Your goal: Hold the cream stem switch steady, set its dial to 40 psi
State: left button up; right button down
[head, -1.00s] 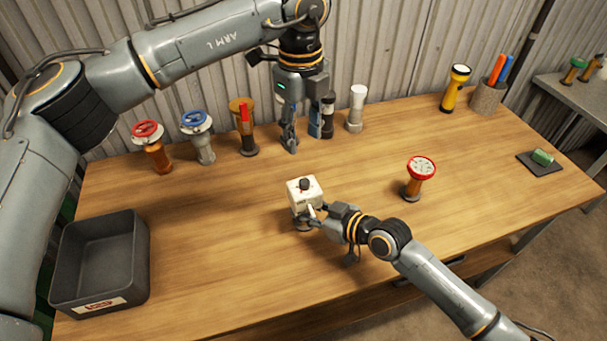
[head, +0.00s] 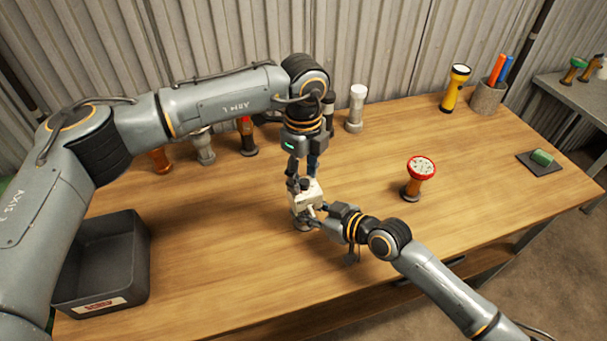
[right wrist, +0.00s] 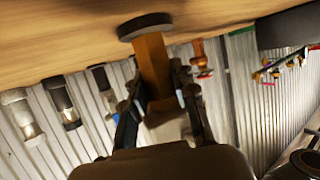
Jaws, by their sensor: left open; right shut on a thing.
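The cream stem switch (head: 306,197) stands upright near the middle of the bench. It has a cream box head with a dark dial knob (head: 305,183) on top; the dial's reading is too small to make out. My right gripper (head: 319,212) is shut on the switch from the right. In the right wrist view the fingers (right wrist: 165,112) close around the switch's brown stem (right wrist: 153,65), below its round dark base. My left gripper (head: 303,176) points down with open fingers just over the head, around or close beside the knob; I cannot tell whether it touches.
A red-topped gauge stem (head: 420,172) stands to the right. A grey bin (head: 100,262) sits at the left front. Several stems line the back, partly behind my left arm. A yellow torch (head: 455,88), a pen cup (head: 488,97) and a dark pad (head: 540,163) are at the right.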

pick_arm(q)
jog(key=shift+f, duration=0.25)
grip_shut()
